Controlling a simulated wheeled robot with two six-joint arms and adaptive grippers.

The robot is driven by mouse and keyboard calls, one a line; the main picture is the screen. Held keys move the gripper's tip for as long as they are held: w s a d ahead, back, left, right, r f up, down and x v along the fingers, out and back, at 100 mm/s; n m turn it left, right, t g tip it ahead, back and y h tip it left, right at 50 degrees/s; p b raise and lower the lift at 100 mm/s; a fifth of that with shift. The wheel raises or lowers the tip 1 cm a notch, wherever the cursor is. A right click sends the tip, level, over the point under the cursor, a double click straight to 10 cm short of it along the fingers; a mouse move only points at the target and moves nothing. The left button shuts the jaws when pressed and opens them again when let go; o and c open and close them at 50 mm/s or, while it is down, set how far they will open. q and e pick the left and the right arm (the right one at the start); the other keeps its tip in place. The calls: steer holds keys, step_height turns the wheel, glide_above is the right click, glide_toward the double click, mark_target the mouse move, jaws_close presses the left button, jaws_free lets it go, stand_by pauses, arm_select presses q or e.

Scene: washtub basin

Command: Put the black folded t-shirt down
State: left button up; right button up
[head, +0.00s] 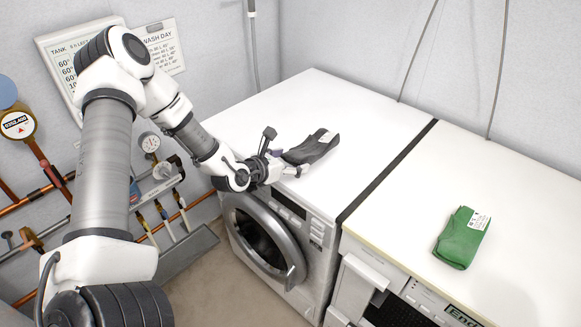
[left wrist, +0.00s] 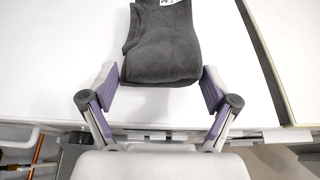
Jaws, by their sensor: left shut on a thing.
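The black folded t-shirt (head: 313,148) is dark grey-black with a white label at its far end. It is at the white top (head: 345,110) of the left washing machine, near the front edge; whether it rests fully on the top I cannot tell. My left gripper (head: 287,163) reaches it from the front left and is shut on its near end. In the left wrist view the t-shirt (left wrist: 162,45) lies between the two fingers of the left gripper (left wrist: 160,82), flat and folded. My right gripper is not in view.
A green folded cloth (head: 461,238) with a white label lies on the right machine's top (head: 520,215). A dark strip (head: 388,170) divides the two tops. The left top is clear behind the t-shirt. Pipes and gauges (head: 150,143) line the left wall.

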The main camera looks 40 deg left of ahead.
mark_target(291, 178)
arm_select(q)
step_height(291, 178, down, 4)
steer(key=shift+w+a+r, duration=0.1)
steer(key=shift+w+r, duration=0.05)
steer(key=shift+r, duration=0.1)
steer(key=o, duration=1)
